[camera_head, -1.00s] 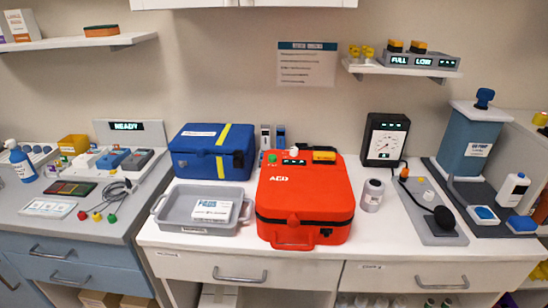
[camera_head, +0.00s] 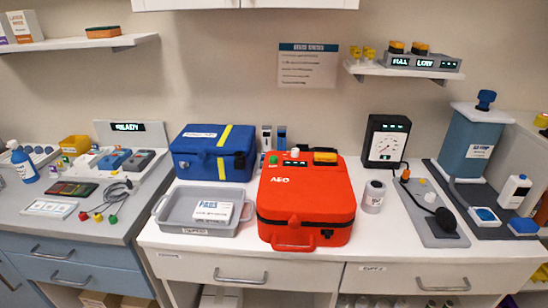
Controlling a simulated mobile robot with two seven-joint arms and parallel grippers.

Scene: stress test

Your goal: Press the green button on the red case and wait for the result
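The red case (camera_head: 300,200), marked AED, stands closed on the white counter in the middle of the head view, its handle toward me. The green button (camera_head: 273,160) is on the back left of its top. Beside it are a small white knob with a red tip (camera_head: 295,152), a dark strip with small lit marks (camera_head: 295,163) and a yellow-and-black block (camera_head: 325,157). Nothing touches the button. Neither of my grippers is in view.
A grey tray (camera_head: 165,210) holding a white pads box (camera_head: 212,211) stands left of the case. A blue case (camera_head: 190,160) is behind the tray. The space above the red case is clear.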

